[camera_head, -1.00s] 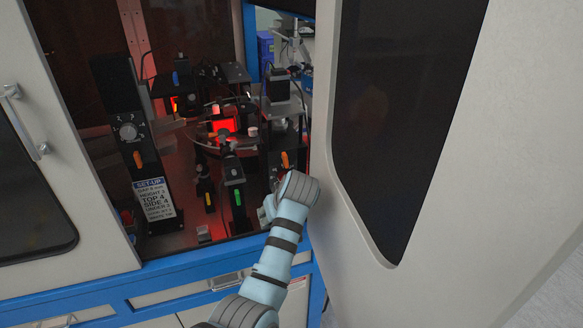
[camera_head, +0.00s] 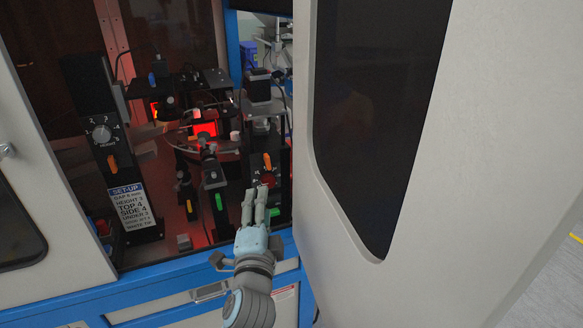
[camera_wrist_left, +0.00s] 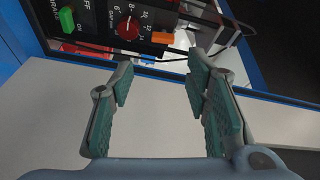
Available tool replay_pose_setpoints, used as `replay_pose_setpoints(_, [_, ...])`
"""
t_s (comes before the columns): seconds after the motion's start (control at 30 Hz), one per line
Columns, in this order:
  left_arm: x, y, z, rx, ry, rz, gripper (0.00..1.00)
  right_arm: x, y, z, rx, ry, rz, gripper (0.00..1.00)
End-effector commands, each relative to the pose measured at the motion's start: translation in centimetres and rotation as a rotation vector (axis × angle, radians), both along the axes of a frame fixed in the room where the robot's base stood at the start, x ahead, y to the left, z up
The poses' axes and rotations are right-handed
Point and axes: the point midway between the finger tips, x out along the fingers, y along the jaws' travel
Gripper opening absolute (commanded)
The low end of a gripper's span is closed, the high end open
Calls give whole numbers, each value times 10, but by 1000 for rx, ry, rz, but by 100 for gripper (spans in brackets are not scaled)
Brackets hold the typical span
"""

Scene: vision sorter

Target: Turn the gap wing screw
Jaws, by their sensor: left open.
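The gap dial has a red knob (camera_wrist_left: 127,27) with a printed scale beside it; the knob also shows in the head view (camera_head: 267,179). An orange wing screw (camera_wrist_left: 163,38) sticks out next to the dial, and it shows above the knob in the head view (camera_head: 267,161). My left gripper (camera_head: 260,197) is open and empty in front of the dial panel, below the knob in the head view. In the wrist view its spread green-padded fingers (camera_wrist_left: 160,65) point toward the panel, apart from the wing screw. My right gripper is not in view.
A green switch (camera_wrist_left: 67,19) sits left of the dial. A set-up sign (camera_head: 130,203) stands under the height dial (camera_head: 102,133). The large open door (camera_head: 430,140) is close on the right. The blue frame edge (camera_head: 185,257) runs below the opening.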

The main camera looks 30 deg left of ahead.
Motion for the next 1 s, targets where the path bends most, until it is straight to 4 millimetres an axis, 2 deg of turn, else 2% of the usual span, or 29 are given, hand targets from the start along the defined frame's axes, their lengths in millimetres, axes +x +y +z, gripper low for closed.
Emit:
replay_pose_setpoints(0.1, [3,-3,5,98,38,-10,43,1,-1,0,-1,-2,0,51])
replay_pose_setpoints(0.27, [17,4,6,127,55,-14,43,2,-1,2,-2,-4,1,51])
replay_pose_setpoints(0.6, [96,55,10,122,57,-11,43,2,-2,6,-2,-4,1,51])
replay_pose_setpoints(0.7, [112,65,10,120,56,-12,43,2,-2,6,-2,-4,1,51])
replay_pose_setpoints(0.8, [121,71,10,118,56,-12,43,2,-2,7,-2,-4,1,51])
replay_pose_setpoints(1.0, [126,75,10,117,56,-12,43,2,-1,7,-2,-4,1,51])
